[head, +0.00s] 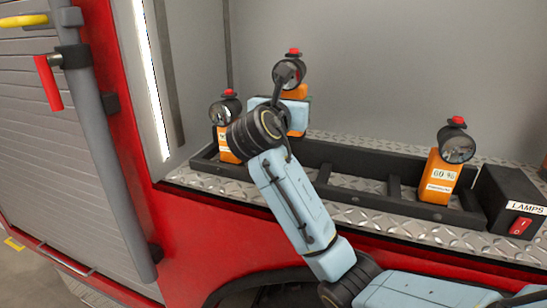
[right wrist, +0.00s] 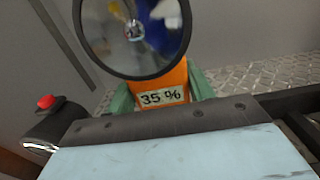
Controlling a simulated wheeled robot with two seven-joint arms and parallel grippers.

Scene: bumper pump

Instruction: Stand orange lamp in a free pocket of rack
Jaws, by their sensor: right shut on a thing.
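The held orange lamp (head: 289,72) has a round black-rimmed lens and a red knob. In the right wrist view the lamp (right wrist: 162,75) shows a "35 %" label. My right gripper (head: 297,103) is shut on its orange body, with green fingertips (right wrist: 160,95) on either side. The black rack (head: 350,156) has dividers. One orange lamp (head: 228,145) stands at its left end, another (head: 440,180) near its right end. Pockets between them look empty. My left gripper is not in view.
A black switch box (head: 512,205) marked "LAMPS", with a red switch, stands at the rack's right end. The rack sits on a diamond-plate shelf (head: 365,213) with a grey wall behind. A red frame and grey shutter (head: 40,130) are at left.

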